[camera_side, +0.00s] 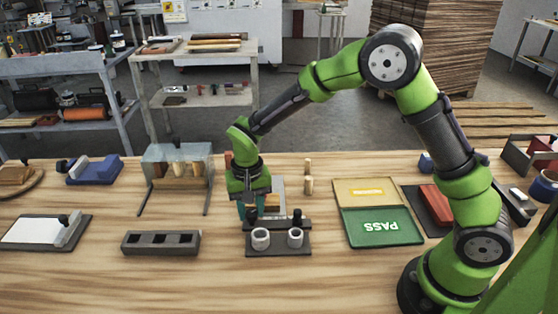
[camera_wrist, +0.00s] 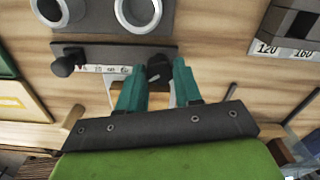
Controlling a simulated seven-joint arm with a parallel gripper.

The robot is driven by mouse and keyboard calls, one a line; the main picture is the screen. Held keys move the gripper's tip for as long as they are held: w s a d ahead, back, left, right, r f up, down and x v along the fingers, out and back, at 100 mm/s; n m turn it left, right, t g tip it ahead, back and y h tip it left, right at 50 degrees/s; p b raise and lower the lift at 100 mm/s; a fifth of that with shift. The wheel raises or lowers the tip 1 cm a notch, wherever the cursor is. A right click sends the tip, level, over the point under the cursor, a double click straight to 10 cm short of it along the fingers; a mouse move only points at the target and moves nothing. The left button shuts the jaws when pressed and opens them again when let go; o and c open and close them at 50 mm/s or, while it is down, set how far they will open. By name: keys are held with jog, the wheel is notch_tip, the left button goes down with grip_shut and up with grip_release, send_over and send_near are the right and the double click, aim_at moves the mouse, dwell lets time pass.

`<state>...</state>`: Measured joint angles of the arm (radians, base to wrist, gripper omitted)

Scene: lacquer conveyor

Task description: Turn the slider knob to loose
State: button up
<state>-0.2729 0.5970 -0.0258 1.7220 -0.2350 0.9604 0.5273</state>
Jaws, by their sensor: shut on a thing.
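A dark fixture (camera_side: 278,251) with two white-rimmed cups stands at the front middle of the bench. A dark rail with black knobs runs along its back edge. In the wrist view my gripper (camera_wrist: 156,78) has its two teal fingers around one black knob (camera_wrist: 158,66) on the rail (camera_wrist: 120,54), and is shut on it. My gripper (camera_side: 252,210) also shows in the side view, where it hides most of that knob. Another black knob (camera_wrist: 66,65) sits free at the other end of the rail. Small lettering beside the rail is too small to read.
The front bench is clear.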

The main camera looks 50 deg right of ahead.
aim_at(251, 212)
jog(key=n, duration=0.5)
jog(key=shift+r+n, duration=0.1)
jog(key=shift+n, duration=0.2)
jog(key=n, duration=0.4)
jog(key=shift+n, duration=0.4)
jog(key=o, duration=1)
notch_tip(251, 212, up, 17)
jog(key=shift+f, duration=0.1)
